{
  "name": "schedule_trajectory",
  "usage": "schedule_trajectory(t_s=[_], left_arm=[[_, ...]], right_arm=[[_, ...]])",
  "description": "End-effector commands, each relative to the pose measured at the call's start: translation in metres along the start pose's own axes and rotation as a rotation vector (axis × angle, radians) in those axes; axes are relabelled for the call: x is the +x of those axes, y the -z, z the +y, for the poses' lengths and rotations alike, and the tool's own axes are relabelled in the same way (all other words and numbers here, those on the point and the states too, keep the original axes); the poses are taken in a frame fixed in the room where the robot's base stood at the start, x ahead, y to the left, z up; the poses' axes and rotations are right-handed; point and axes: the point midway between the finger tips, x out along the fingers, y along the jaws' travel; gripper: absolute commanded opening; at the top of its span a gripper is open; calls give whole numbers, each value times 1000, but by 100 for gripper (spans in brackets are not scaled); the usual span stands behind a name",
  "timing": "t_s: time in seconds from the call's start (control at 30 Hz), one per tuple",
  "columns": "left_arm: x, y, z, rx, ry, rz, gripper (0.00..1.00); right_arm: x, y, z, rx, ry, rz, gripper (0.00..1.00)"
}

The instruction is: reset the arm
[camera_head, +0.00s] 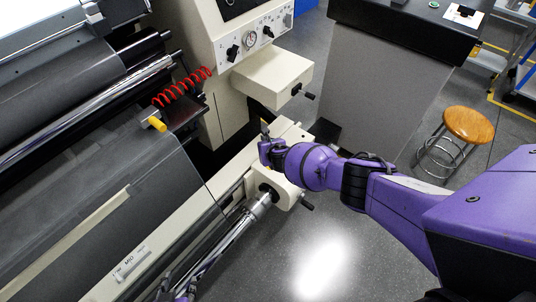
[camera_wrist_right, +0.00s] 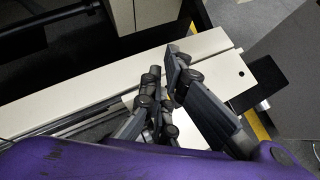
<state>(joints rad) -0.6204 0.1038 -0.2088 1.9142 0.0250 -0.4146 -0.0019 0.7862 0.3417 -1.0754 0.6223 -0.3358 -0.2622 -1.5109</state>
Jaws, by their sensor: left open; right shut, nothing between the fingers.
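My right arm reaches in from the right in the head view, purple with black joints. Its wrist hangs over the cream end of the machine's long rail (camera_head: 150,252), and the wrist mostly hides the right gripper there. In the right wrist view the right gripper (camera_wrist_right: 166,72) shows dark linked fingers, shut and empty, above a cream surface (camera_wrist_right: 205,55). I cannot tell whether it touches that surface. My left gripper (camera_head: 180,288) is only partly in view at the bottom edge of the head view, open, beside the rail. Nothing shows between its fingers.
A large roller machine (camera_head: 90,170) fills the left side. A red coiled hose (camera_head: 182,86), a control panel (camera_head: 255,38) and a cream box (camera_head: 272,76) stand beyond my right wrist. A wooden-topped stool (camera_head: 467,125) is at the right. Grey floor (camera_head: 310,255) is clear below the arm.

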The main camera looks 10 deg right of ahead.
Motion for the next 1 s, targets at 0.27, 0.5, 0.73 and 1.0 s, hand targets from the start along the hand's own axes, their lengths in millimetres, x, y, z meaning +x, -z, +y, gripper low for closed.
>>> schedule_trajectory(t_s=[0.27,0.5,0.73,1.0], left_arm=[[-3,-2,0,-8,3,-1,42],[2,14,1,-7,1,25,42],[2,12,1,-9,2,23,42],[1,9,-1,-9,5,18,42]], right_arm=[[0,-11,0,-1,-1,-7,0],[0,-10,0,132,2,-5,0],[-19,-31,89,666,-142,5,0],[-89,22,182,1542,-277,198,0]])
